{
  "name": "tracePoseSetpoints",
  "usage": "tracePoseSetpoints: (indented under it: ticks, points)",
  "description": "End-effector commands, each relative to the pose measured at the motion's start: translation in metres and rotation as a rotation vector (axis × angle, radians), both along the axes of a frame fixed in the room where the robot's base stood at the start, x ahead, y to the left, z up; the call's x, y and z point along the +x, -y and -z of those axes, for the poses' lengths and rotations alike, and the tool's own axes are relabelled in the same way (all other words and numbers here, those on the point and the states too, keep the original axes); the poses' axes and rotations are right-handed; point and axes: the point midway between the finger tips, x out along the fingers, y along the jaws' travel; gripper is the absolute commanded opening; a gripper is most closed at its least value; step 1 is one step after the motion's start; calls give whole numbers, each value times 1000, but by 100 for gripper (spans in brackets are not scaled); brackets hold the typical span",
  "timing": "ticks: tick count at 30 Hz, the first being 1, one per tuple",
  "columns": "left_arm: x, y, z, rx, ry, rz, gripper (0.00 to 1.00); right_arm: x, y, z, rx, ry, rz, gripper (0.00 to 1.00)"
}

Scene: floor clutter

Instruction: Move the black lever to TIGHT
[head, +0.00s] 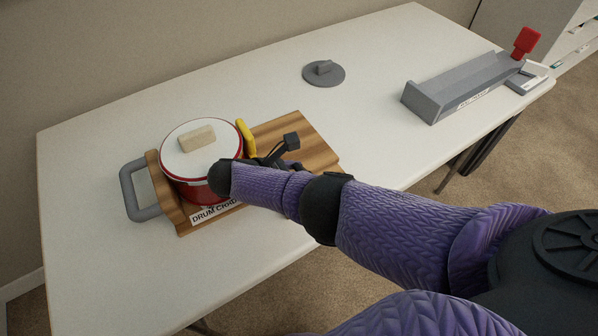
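A red drum (190,184) with a white top stands on a wooden cradle board (313,146) on the table. The black lever (291,141) has a square knob and a thin dark shaft, at the drum's right side. A yellow upright piece (246,137) stands between drum and lever. My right arm reaches in from the right and covers the lever's lower part. Dark parts of what looks like my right gripper (290,166) show just below the knob; the fingers are too hidden to tell their state or any contact. No TIGHT mark is readable. My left gripper is out of view.
A beige block (197,138) lies on the drum's top. A grey handle (137,191) sticks out at the board's left. A grey disc with a raised block (323,73) lies at the back. A long grey fixture (462,86) with a red knob (525,42) stands right. The table's middle is clear.

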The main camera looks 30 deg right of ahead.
Motion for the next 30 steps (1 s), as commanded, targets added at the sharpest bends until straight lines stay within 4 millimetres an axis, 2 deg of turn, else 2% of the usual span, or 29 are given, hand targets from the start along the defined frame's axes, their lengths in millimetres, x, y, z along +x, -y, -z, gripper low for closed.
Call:
tracePoseSetpoints:
  ticks: [2,3,7,8,17,27,30]
  points:
    - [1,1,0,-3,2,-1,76,-1,-1,2,4,-3,-1,3]
    - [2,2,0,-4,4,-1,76,-1,-1,2,4,-4,-1,66]
    - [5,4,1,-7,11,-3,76,-1,-1,1,4,-3,-1,93]
    - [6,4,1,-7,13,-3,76,-1,-1,1,4,-3,-1,97]
    - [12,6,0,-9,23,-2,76,0,-4,-2,4,-1,-2,97]
    - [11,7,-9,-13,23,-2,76,-2,-70,-43,5,-2,-2,97]
    - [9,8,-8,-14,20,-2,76,-3,-81,-49,4,-3,-2,97]
